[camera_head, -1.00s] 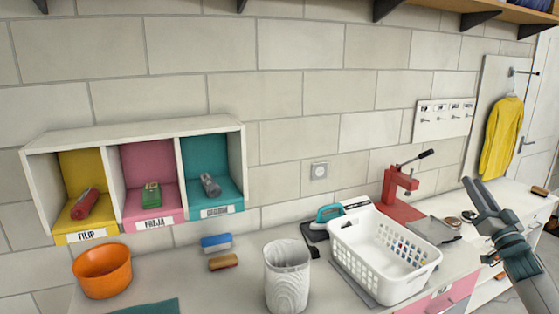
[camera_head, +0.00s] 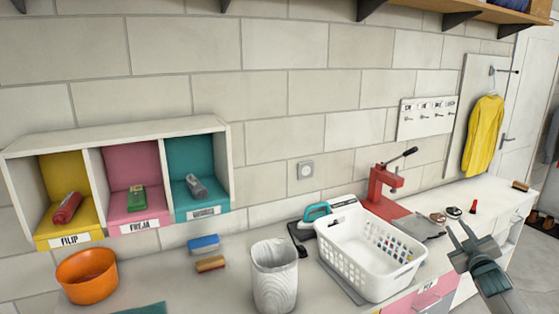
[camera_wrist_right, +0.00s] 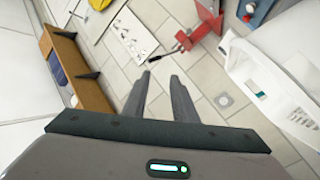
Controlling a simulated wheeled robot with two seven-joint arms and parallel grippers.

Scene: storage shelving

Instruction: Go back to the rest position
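My right gripper (camera_head: 461,232) is at the right of the head view, in front of the counter's right part. Its two fingers stand apart with nothing between them. The right wrist view shows the same gripper (camera_wrist_right: 160,76) empty, with a gap between the fingers and the wall beyond. It is right of the white laundry basket (camera_head: 345,262) and holds nothing. My left gripper is not in view.
A counter carries an orange bowl (camera_head: 88,276), a white bin (camera_head: 274,283), two brushes and a red press (camera_head: 378,184). A cubby shelf (camera_head: 112,141) with three coloured compartments hangs on the wall. A yellow jacket (camera_head: 483,135) hangs at the right.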

